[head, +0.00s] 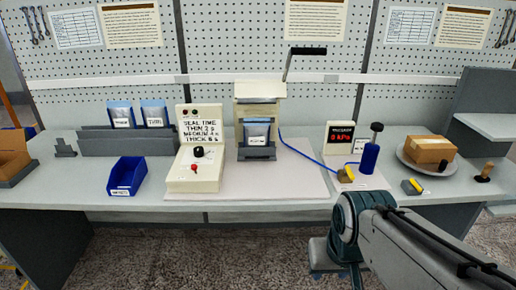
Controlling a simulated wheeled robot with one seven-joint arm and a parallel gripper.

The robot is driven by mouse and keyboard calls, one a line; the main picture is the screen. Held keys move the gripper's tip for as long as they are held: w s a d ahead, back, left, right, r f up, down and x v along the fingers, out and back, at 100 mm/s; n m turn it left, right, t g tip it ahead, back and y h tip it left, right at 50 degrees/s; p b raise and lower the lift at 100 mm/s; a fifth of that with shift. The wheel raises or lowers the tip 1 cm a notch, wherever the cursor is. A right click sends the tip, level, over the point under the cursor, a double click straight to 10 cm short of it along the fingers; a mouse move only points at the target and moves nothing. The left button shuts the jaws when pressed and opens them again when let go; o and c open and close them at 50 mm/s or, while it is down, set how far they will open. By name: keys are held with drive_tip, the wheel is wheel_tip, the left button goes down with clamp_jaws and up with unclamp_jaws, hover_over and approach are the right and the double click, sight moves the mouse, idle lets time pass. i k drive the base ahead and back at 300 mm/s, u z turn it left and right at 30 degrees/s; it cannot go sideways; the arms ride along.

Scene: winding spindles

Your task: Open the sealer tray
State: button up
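The sealer (260,91) is a beige upright machine at the middle of the bench, with a black lever (290,66) raised above it at the right. A grey tray-like part (257,153) sits low at its front, with a silver-and-blue pouch (257,133) standing upright against the machine there. From this view I cannot tell how far that part is pulled out. My arm reaches in from the lower right and bends down in front of the bench edge. No gripper fingers show, and the arm is well apart from the sealer.
A control box (198,168) with a black knob and red button stands left of the sealer. Further left is a blue bin (126,176). At right are a blue hand pump (370,156), a pressure display (340,136) and a plate (405,164) with a carton. A light mat's front is clear.

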sight(244, 154)
drive_tip(key=k, duration=0.65)
drive_tip(key=u, duration=0.5)
drive_tip(key=i, duration=1.7)
drive_tip(key=z, duration=0.5)
